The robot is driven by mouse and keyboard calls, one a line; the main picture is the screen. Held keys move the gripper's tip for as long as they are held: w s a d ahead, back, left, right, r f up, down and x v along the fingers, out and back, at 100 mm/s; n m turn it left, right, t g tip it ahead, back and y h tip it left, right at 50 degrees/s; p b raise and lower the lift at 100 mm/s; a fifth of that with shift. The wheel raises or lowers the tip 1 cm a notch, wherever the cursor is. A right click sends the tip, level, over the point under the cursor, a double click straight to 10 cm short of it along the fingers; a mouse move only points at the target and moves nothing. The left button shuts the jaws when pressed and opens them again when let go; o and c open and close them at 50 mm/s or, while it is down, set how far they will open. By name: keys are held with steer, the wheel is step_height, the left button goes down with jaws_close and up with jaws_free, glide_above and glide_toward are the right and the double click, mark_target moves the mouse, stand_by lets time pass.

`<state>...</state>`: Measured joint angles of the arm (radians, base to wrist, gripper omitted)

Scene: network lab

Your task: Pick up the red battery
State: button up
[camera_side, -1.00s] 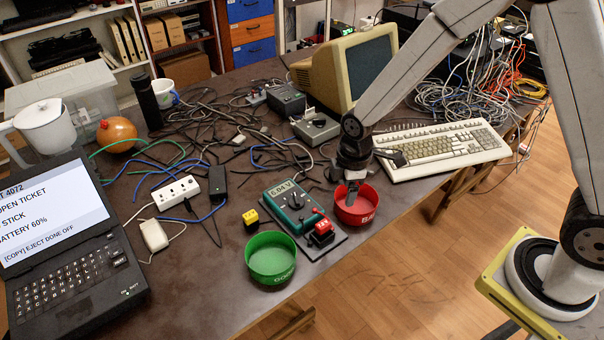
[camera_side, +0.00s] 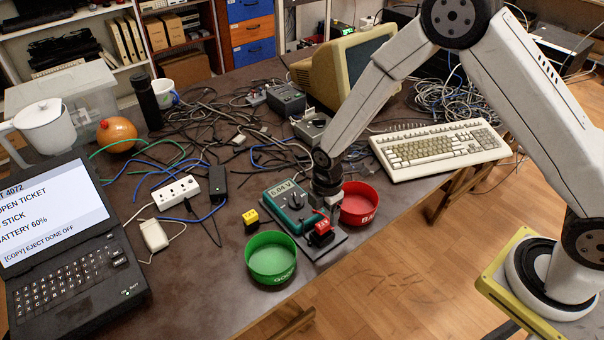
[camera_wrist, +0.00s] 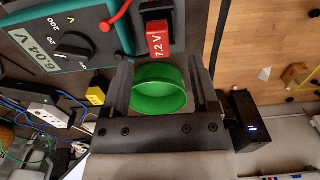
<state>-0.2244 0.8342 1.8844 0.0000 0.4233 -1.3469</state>
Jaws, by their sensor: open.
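The red battery (camera_side: 321,234) sits in a black holder on the board of the teal meter (camera_side: 287,208), which reads 6.04 V. In the wrist view the battery (camera_wrist: 157,41) shows a white "7.2 V" label. My gripper (camera_side: 325,206) is open and empty, just above and behind the battery in the side view. In the wrist view the battery lies just beyond my fingertips (camera_wrist: 160,56), between the two fingers in the picture. I cannot tell the exact gap. A yellow battery (camera_side: 251,217) lies on the table left of the meter.
A green bowl (camera_side: 271,262) stands in front of the meter, and a red bowl (camera_side: 359,206) stands close right of my gripper. A red lead (camera_wrist: 116,19) runs near the battery. Tangled cables (camera_side: 240,125) cover the back of the table. A keyboard (camera_side: 440,150) lies right.

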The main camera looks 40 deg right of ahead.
mark_target(323, 223)
steer(key=shift+f, duration=0.3)
steer(key=shift+w+f, duration=0.1)
steer(key=shift+f, duration=2.5)
jaws_close()
